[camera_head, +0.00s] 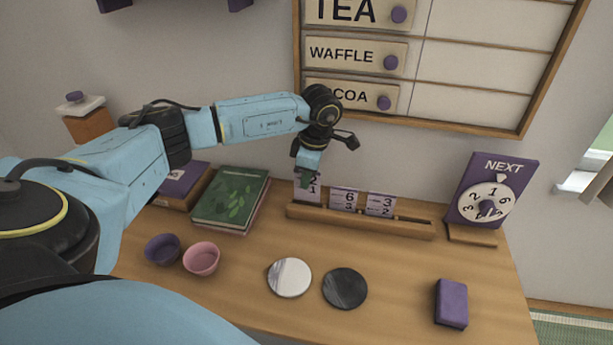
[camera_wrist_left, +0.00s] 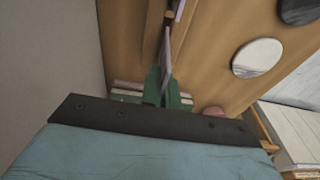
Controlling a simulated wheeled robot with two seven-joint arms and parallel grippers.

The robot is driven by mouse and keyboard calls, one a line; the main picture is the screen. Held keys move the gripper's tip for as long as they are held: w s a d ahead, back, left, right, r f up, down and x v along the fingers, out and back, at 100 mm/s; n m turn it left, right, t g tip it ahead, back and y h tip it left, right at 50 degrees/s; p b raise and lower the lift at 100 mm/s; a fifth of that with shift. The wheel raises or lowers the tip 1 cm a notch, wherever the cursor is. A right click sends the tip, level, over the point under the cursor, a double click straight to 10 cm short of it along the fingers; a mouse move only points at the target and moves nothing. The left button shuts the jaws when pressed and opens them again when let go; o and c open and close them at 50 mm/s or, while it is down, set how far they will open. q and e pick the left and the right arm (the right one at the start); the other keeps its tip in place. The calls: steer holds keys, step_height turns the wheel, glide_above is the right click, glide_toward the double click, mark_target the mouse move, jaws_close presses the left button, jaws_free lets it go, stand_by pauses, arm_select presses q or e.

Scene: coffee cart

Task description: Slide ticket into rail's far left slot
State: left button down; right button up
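The wooden ticket rail (camera_head: 360,221) lies along the back of the counter. My left gripper (camera_head: 308,175) points down over the rail's left end and is shut on a pale ticket (camera_head: 314,190). In the left wrist view, its green fingers (camera_wrist_left: 166,90) pinch the ticket (camera_wrist_left: 166,55) from both sides. The ticket stands about upright over the far left slot. Its lower edge is at the rail's top; I cannot tell how deep it sits. A ticket with 6 and 3 (camera_head: 343,198) and a ticket with 3 and 2 (camera_head: 380,204) stand in the rail further right.
A green book (camera_head: 231,199) lies left of the rail. A purple bowl (camera_head: 162,249), pink bowl (camera_head: 201,259), white coaster (camera_head: 290,278), dark coaster (camera_head: 345,288) and purple block (camera_head: 451,304) are in front. A NEXT dial sign (camera_head: 491,192) stands right.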

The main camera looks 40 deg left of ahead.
arm_select(q)
steer(key=shift+f, duration=0.15)
stand_by(0.3)
steer(key=shift+f+b, duration=0.45)
steer(key=shift+f, duration=0.1)
steer(key=shift+f, duration=0.15)
steer(key=shift+f+b, duration=0.5)
steer(key=shift+f, duration=0.1)
stand_by(0.4)
steer(key=c, duration=1.6)
jaws_free()
